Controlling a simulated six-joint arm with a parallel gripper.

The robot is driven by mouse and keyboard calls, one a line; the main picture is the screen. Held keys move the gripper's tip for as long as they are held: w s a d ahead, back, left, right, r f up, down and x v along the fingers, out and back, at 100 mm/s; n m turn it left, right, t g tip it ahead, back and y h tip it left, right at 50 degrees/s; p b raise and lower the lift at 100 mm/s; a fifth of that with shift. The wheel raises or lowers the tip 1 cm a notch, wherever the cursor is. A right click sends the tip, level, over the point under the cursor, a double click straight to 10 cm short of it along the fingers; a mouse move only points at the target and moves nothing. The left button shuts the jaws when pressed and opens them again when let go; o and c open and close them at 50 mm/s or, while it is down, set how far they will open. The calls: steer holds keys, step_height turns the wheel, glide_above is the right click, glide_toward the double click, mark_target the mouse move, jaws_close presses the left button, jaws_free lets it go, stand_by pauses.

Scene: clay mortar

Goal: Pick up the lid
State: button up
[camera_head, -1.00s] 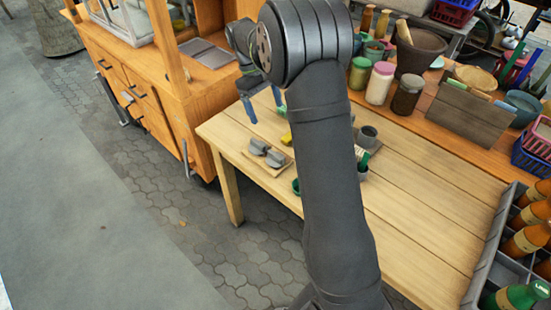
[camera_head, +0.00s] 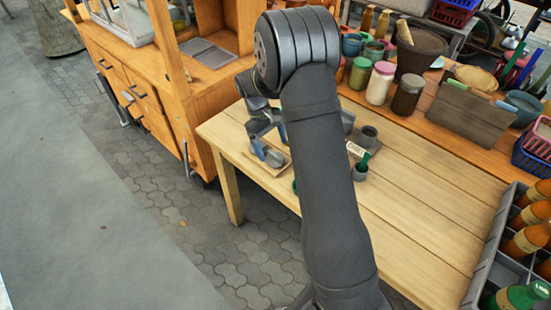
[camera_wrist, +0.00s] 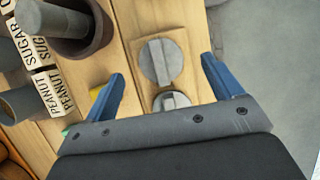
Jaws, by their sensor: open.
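Two grey round lids, each with a raised bar handle, lie on a small wooden board (camera_wrist: 196,38). In the wrist view the farther lid (camera_wrist: 161,62) is in full view between the fingertips, and the nearer lid (camera_wrist: 171,100) is partly hidden by my gripper's body. My gripper (camera_wrist: 163,70) is open and empty, with one blue finger on each side of the lids. In the head view my gripper (camera_head: 269,146) is over the board (camera_head: 264,171), and one grey lid (camera_head: 274,158) shows beside a finger. I cannot tell how high the fingers are above the board.
A dark cup (camera_wrist: 80,35) with a grey thing in it and labels reading sugar and peanut stand left in the wrist view. In the head view, jars (camera_head: 380,83) stand at the back and a bottle crate (camera_head: 484,262) at right. The table's (camera_head: 420,205) middle is clear.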

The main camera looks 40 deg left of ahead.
mark_target(275, 154)
steer(key=x, duration=0.4)
steer(key=shift+w+f, duration=0.1)
steer(key=shift+f, duration=0.25)
steer(key=shift+c, duration=0.2)
steer(key=c, duration=1)
